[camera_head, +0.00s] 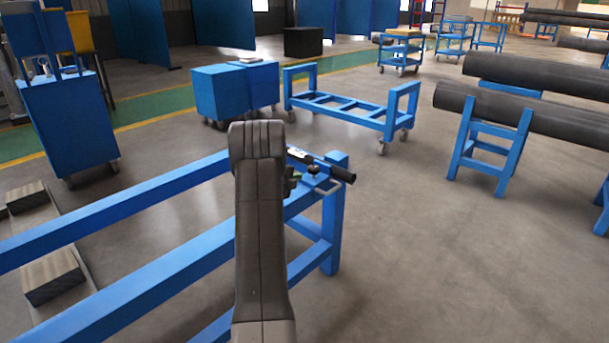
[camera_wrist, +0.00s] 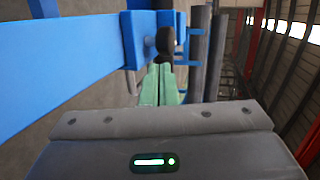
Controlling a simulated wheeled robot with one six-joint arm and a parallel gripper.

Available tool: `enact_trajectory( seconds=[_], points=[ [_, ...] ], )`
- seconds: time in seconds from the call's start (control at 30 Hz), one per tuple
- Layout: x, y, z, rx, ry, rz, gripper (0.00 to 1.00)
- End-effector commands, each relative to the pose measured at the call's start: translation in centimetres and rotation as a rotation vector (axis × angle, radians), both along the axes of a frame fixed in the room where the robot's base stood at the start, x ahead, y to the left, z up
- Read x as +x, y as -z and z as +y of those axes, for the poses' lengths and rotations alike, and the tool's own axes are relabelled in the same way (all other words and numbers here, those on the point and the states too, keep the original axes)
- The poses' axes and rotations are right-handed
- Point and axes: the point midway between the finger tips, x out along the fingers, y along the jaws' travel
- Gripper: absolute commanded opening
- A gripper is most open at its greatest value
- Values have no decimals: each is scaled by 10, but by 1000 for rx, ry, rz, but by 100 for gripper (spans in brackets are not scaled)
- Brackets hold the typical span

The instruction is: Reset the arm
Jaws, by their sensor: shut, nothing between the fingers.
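My dark grey arm (camera_head: 258,200) rises in the middle of the head view, over the blue frame (camera_head: 130,205). It hides most of my gripper in that view. In the wrist view, the pale green fingers of my gripper (camera_wrist: 163,72) are together with nothing between them. They point toward a dark rounded part (camera_wrist: 165,40) beside the blue beam (camera_wrist: 80,55). I cannot tell whether they touch it. A black-handled tool or fitting (camera_head: 330,168) sits at the blue frame's right end, just right of my arm.
A blue wheeled cart (camera_head: 345,108) and blue boxes (camera_head: 222,92) stand beyond the frame. Dark pipes (camera_head: 540,115) rest on blue stands at the right. A blue cabinet (camera_head: 70,125) stands at the left. Wooden blocks (camera_head: 52,276) lie lower left. The floor at lower right is clear.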

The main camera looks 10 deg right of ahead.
Motion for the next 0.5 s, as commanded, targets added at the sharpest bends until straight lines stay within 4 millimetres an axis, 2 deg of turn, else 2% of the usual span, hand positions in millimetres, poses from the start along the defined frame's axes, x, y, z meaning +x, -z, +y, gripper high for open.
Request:
enact_trajectory(
  seconds=[0.2, 0.5],
  points=[
    [-32, -16, 33, 0, -3, 2, 0],
    [-51, -23, 52, 0, -1, 1, 0]
  ],
)
